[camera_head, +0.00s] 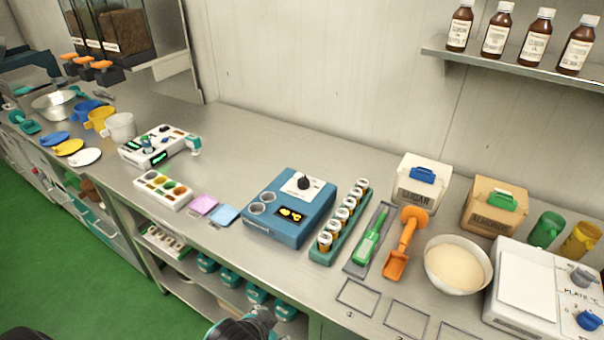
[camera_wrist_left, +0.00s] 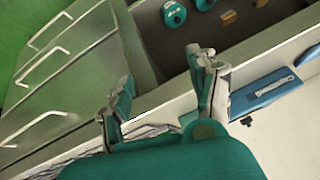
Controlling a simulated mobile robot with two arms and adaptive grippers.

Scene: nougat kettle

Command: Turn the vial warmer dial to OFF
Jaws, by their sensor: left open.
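My left gripper (camera_head: 262,318) shows at the bottom edge of the head view, in front of the counter and well apart from the dial. In the left wrist view its two fingers (camera_wrist_left: 160,100) are spread with nothing between them. My right gripper is not in view.
A green rack of vials (camera_head: 340,222) stands close to the warmer's right side. Pink and blue pads (camera_head: 222,215) lie to its left. Farther right are an orange scoop (camera_head: 403,245), a bowl (camera_head: 457,265) and a white hot plate (camera_head: 535,285). The counter behind the warmer is clear.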

